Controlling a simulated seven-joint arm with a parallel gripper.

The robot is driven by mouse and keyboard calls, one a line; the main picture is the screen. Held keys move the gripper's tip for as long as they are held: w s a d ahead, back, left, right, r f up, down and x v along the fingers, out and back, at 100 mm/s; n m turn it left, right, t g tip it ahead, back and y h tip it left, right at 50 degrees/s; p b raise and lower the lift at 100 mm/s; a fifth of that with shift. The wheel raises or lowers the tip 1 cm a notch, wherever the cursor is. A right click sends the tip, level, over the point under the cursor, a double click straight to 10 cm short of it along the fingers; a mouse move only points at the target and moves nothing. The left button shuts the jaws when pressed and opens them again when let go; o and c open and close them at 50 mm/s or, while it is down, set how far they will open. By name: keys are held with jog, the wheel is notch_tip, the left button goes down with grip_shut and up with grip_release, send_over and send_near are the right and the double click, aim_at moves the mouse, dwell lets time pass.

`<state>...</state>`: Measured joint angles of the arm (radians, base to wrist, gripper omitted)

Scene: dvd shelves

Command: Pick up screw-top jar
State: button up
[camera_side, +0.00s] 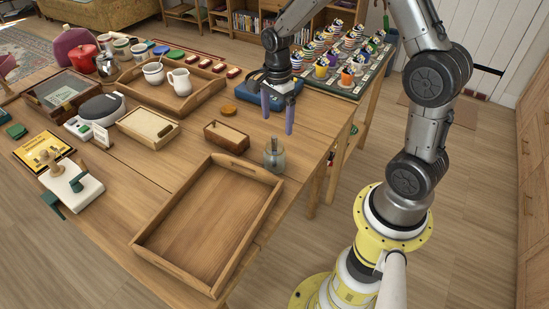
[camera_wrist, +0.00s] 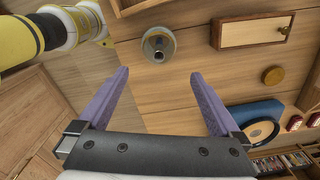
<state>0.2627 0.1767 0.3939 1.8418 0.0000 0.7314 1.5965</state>
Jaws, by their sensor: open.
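A small clear glass jar (camera_side: 274,155) stands upright on the wooden table near its right edge, just behind the empty wooden tray. In the wrist view the jar (camera_wrist: 158,42) appears from above as a round grey shape with a dark centre, beyond the fingertips. My gripper (camera_side: 277,123) points down with its two purple fingers apart and empty, above and slightly behind the jar. In the wrist view my gripper (camera_wrist: 160,72) is also open, with nothing between its fingers. I cannot make out details of the jar's top.
The empty wooden tray (camera_side: 139,244) lies in front of the jar. A wooden box (camera_side: 226,137) and a round orange-brown disc (camera_side: 228,108) lie to the left and behind. A blue device (camera_side: 245,94) sits behind my gripper. The table's right edge is close to the jar.

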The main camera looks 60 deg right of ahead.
aim_at(275, 154)
notch_tip(275, 154, down, 8)
jog(key=f, duration=0.2)
jog(key=a+f, duration=0.1)
jog(key=f, duration=0.1)
jog(key=shift+a, duration=0.1)
jog(key=shift+f, duration=0.6)
jog(key=c, duration=1.4)
jog(key=shift+r, duration=0.15)
